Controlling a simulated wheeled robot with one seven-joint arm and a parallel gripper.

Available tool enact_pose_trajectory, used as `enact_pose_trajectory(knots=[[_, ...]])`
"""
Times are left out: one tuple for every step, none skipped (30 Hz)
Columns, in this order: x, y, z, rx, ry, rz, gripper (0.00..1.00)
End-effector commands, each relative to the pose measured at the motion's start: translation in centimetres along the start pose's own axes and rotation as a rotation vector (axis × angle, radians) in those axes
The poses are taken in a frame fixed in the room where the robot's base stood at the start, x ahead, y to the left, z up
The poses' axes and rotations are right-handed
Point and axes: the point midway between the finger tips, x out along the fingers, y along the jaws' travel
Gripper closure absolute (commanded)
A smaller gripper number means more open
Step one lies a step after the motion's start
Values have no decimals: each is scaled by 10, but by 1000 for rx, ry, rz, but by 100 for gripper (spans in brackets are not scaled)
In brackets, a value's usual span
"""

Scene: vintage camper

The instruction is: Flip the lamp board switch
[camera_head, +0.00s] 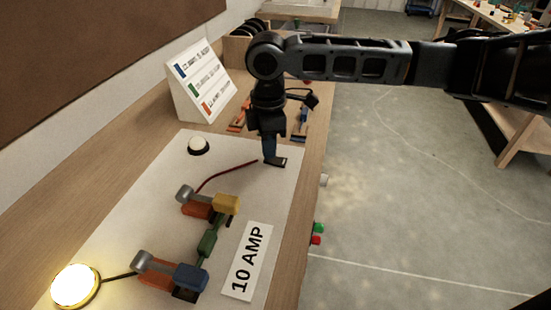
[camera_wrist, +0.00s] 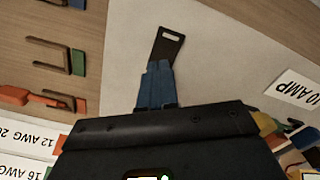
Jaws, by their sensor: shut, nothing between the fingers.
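The lamp board (camera_head: 150,210) is a white panel lying on the wooden bench. Its round lamp (camera_head: 75,286) at the near left glows. A dark flat switch plate (camera_head: 278,162) lies near the board's far right, at the end of a red wire. In the wrist view the switch plate (camera_wrist: 166,46) shows a pale slot. My gripper (camera_head: 269,157) points down with its blue fingers shut and empty, right at the switch plate. In the wrist view the fingertips (camera_wrist: 160,66) overlap the plate's near end. I cannot tell whether they touch it, and they hide part of it.
A sign with colored marks (camera_head: 200,80) stands behind. Clips (camera_wrist: 55,97) lie beside the board. Open floor (camera_head: 400,200) is right of the bench.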

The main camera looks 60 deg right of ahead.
Motion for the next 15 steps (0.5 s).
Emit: enact_pose_trajectory(knots=[[1, 0, 0, 0, 0, 0, 100], [2, 0, 0, 0, 0, 0, 100], [2, 0, 0, 0, 0, 0, 100], [3, 0, 0, 0, 0, 0, 100], [3, 0, 0, 0, 0, 0, 100], [4, 0, 0, 0, 0, 0, 100], [4, 0, 0, 0, 0, -1, 100], [4, 0, 0, 0, 0, -1, 100], [5, 0, 0, 0, 0, -1, 100], [5, 0, 0, 0, 0, -1, 100], [6, 0, 0, 0, 0, -1, 100], [6, 0, 0, 0, 0, -1, 100], [7, 0, 0, 0, 0, -1, 100], [7, 0, 0, 0, 0, -1, 100], [8, 0, 0, 0, 0, -1, 100]])
